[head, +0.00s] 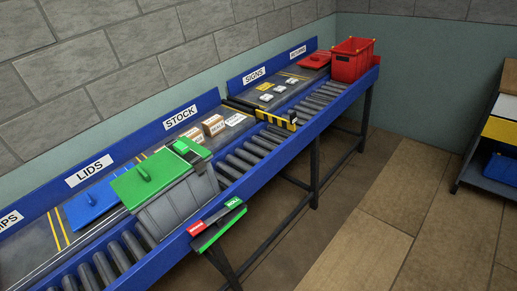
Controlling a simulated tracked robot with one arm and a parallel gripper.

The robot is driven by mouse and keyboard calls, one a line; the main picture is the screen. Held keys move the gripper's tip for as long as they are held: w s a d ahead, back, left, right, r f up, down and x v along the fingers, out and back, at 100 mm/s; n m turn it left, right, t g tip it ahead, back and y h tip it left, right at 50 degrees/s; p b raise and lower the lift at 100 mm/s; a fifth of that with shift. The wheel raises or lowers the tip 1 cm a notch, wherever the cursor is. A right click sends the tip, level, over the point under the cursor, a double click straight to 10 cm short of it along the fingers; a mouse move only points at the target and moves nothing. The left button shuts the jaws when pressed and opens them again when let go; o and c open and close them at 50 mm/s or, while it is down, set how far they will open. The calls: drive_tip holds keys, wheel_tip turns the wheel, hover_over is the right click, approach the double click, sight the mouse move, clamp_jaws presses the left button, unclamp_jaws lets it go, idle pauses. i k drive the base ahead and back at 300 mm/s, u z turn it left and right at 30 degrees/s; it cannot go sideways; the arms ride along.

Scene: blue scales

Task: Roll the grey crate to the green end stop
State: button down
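The grey crate (178,212) sits on the roller track in the left middle of the head view. A green lid (148,179) with a raised handle covers its top. A green piece with dark parts (187,150) stands at the crate's back right corner; I cannot tell whether it touches the crate or whether it is the end stop. Farther right along the track, a black and yellow striped bar (276,116) stands at the rollers. No other green stop shows clearly. My gripper is not in view.
Bare rollers (247,157) lie between crate and striped bar. A red crate (352,60) stands at the track's far end. A blue lid (88,206) and boxes (213,125) lie on the back shelf.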

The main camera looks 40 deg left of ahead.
sight(163, 214)
drive_tip(key=z, duration=0.05)
drive_tip(key=i, duration=1.25)
drive_tip(key=u, duration=0.65)
drive_tip(key=i, duration=1.2)
drive_tip(key=u, duration=1)
drive_tip(key=i, duration=0.4)
drive_tip(key=u, duration=0.15)
